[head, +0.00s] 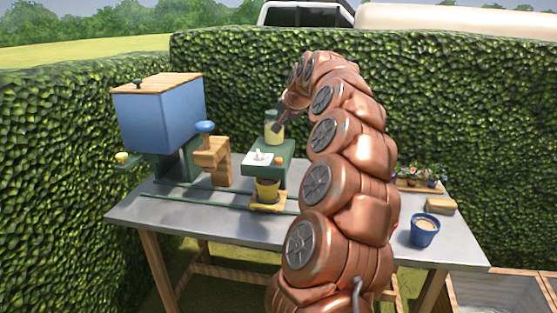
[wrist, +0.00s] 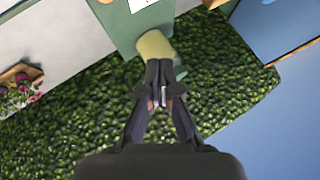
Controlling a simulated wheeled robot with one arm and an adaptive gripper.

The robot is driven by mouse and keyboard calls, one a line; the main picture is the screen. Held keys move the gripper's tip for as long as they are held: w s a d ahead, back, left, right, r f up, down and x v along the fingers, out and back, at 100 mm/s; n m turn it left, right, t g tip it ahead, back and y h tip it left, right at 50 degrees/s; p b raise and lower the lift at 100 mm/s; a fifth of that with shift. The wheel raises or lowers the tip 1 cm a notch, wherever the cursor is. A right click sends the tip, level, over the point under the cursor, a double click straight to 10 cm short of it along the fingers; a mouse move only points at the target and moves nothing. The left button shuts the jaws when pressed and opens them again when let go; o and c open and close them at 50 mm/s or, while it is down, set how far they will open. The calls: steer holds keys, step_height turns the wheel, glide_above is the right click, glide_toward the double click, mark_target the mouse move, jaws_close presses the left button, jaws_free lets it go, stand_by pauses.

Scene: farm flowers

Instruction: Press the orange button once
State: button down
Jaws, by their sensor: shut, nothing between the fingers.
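The orange button (head: 279,161) is a small round knob on the front right of the green machine (head: 288,177), beside a white panel (head: 257,158). The green machine (wrist: 138,24) shows at the top there. I cannot see the orange button in the wrist view.
A blue box (head: 160,115) with a wooden lid stands left, beside a wooden block piece (head: 213,160) topped by a blue knob (head: 205,127). A blue pot (head: 424,230) and flower tray (head: 419,181) stand right. Hedges surround the table.

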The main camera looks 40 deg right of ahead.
steer(key=b, duration=0.3)
glide_above(280, 159)
step_height(280, 159, down, 7)
steer(key=shift+f, duration=0.2)
steer(key=shift+f+b, duration=0.4)
steer(key=shift+f, duration=0.3)
stand_by(0.8)
steer(key=shift+f+b, duration=0.4)
steer(key=shift+f, duration=0.05)
steer(key=shift+a+f+b, duration=0.1)
steer(key=shift+f+b, duration=0.3)
steer(key=shift+f, duration=0.2)
stand_by(0.9)
steer(key=shift+r, duration=0.15)
steer(key=shift+r+p, duration=0.35)
steer(key=shift+r, duration=0.55)
steer(key=shift+r, duration=0.15)
steer(key=shift+r+p, duration=0.95)
steer(key=shift+r, duration=1.4)
